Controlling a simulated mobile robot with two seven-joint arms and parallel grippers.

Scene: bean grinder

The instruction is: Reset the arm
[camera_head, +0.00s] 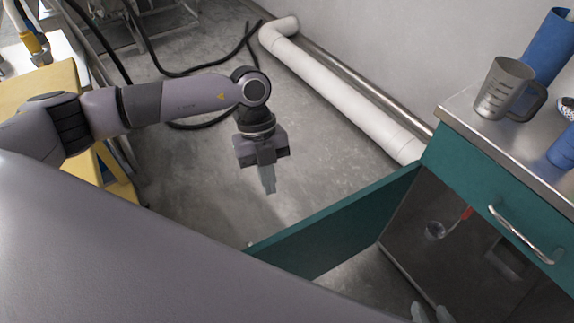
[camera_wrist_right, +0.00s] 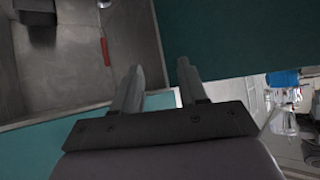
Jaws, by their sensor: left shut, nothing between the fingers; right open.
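My left arm (camera_head: 190,95) reaches in from the left in the head view, bent at the elbow joint, with its forearm pointing down. My left gripper (camera_head: 269,190) hangs over bare floor, shut and empty. My right gripper (camera_head: 432,313) shows only at the bottom edge of the head view, in front of the open cabinet. In the right wrist view its two fingers (camera_wrist_right: 160,67) are apart with nothing between them, close to teal cabinet panels. The rest of the right gripper is cut off in the head view.
A teal cabinet door (camera_head: 340,228) stands open. Inside the cabinet lies a red-handled utensil (camera_head: 467,213); it also shows in the right wrist view (camera_wrist_right: 106,52). A metal measuring jug (camera_head: 505,90) stands on the counter (camera_head: 470,115). A yellow table (camera_head: 35,88) is at left. Floor around my left gripper is clear.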

